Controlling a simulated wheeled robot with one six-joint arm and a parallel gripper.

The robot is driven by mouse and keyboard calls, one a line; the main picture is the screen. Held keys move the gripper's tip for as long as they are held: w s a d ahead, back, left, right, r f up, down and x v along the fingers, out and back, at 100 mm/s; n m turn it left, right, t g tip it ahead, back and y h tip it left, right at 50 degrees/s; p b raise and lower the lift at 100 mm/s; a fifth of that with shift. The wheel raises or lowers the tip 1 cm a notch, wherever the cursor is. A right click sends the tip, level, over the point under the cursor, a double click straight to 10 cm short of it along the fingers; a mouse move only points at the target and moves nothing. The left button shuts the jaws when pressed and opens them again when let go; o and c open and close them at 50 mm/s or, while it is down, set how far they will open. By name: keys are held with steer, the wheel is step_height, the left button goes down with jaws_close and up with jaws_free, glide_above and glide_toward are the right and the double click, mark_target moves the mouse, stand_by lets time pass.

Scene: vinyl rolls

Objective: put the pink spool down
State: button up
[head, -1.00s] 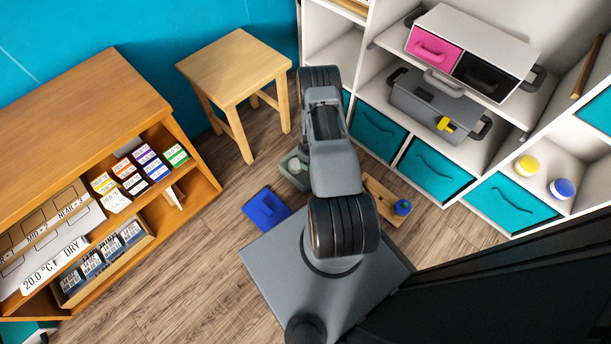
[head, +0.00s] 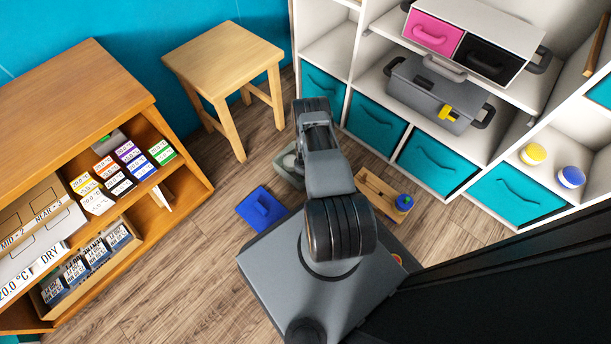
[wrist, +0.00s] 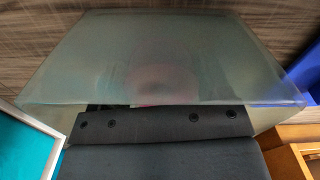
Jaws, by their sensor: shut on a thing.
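A faint pink patch, the pink spool (wrist: 165,84), shows in the wrist view, blurred behind or within a large translucent grey-green surface (wrist: 90,75). The dark body of my gripper (wrist: 165,118) fills the lower middle of that view, directly below the pink patch. Its fingertips are mostly hidden, and it is shut on the spool. In the head view my own arm hides the gripper and the spool. A grey-green box (head: 284,170) shows there on the floor side, partly behind my arm. I cannot tell whether the spool touches anything below it.
A blue lid-like piece (head: 262,209) lies on the floor left of my base. A wooden tray (head: 378,193) with a blue-topped item (head: 404,202) is to the right. A wooden stool (head: 225,62), an orange-brown cabinet (head: 75,95) and white shelving with teal drawers (head: 430,160) surround me.

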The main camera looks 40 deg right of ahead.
steer(key=shift+f, duration=0.95)
steer(key=shift+f+b, duration=0.15)
steer(key=shift+b, duration=0.2)
steer(key=o, duration=1.1)
